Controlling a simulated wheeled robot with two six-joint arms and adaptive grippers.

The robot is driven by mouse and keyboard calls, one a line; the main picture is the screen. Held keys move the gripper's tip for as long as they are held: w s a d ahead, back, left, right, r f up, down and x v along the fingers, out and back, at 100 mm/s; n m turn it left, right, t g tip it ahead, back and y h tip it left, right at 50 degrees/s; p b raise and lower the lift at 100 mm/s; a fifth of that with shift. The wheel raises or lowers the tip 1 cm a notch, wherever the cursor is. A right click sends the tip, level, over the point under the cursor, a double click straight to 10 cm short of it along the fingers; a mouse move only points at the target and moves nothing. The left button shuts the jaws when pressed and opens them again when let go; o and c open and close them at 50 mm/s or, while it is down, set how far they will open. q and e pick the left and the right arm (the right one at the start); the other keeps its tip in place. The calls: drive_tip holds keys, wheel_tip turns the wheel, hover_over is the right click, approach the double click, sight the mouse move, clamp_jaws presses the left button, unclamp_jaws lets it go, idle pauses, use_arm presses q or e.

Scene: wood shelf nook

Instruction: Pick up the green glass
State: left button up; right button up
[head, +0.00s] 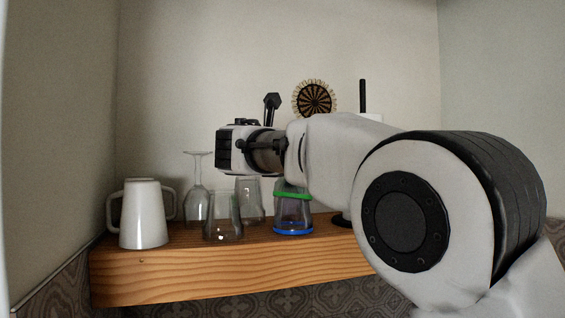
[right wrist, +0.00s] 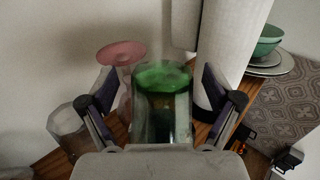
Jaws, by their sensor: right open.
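The green glass (right wrist: 163,78) stands in the middle of the right wrist view, with a green top and clear, darker sides. In the head view a green band (head: 292,195) shows on a glass below my right wrist, with a blue ring (head: 293,232) lower down; I cannot tell whether these are two stacked glasses. My right gripper (right wrist: 159,76) is open, with one finger on each side of the green glass and gaps between. In the head view my right arm hides the fingers. My left gripper is not in view.
White mugs (head: 144,215), an upturned stemmed glass (head: 197,195) and clear glasses (head: 222,217) stand left on the wooden shelf (head: 200,273). A pink-based glass (right wrist: 119,53) and white roll (right wrist: 235,45) flank the green glass. Green bowls (right wrist: 268,40) are at right.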

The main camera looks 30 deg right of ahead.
drive_tip(key=shift+w+f, duration=0.1)
drive_tip(key=shift+w, duration=0.2)
drive_tip(key=shift+s+a+r, duration=0.1)
drive_tip(key=shift+s+r, duration=0.1)
drive_tip(key=shift+s, duration=0.15)
drive_tip(key=c, duration=0.5)
drive_tip(key=shift+s+r, duration=0.1)
drive_tip(key=shift+s, duration=0.3)
drive_tip(key=c, duration=1)
drive_tip(key=shift+o, duration=0.2)
drive_tip(key=shift+w, duration=0.25)
wheel_tip(320, 180, up, 10)
drive_tip(key=shift+f+p, duration=0.1)
drive_tip(key=shift+p, duration=0.9)
